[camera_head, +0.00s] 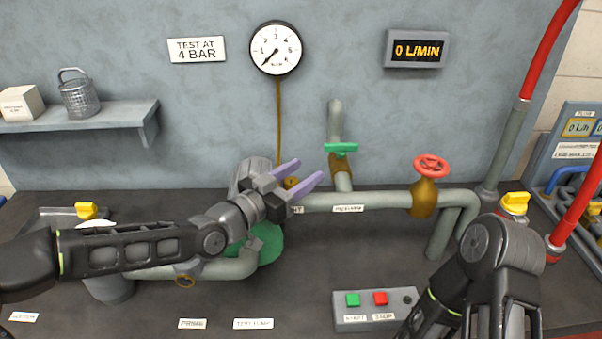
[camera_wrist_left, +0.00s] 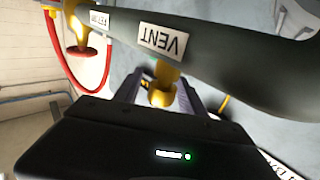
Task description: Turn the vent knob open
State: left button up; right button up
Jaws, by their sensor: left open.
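The vent knob (camera_head: 291,183) is a small brass knob on the grey pipe, partly hidden by my left gripper in the head view. In the left wrist view the knob (camera_wrist_left: 160,93) shows below the VENT label (camera_wrist_left: 162,40). My left gripper (camera_head: 308,170) has purple fingers and is open. Its fingers stand on either side of the knob in the wrist view. I cannot tell whether they touch it. My right arm is at the lower right, and its gripper does not show.
A green-handled valve (camera_head: 341,148) and a red handwheel (camera_head: 431,165) stand right of my left gripper. A gauge (camera_head: 276,48) hangs above, and the flow display (camera_head: 417,49) reads 0 L/MIN. A button box (camera_head: 376,309) sits at the front. A green pump (camera_head: 268,250) lies under my left wrist.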

pick_arm(q)
jog(key=shift+c, duration=0.5)
grip_shut()
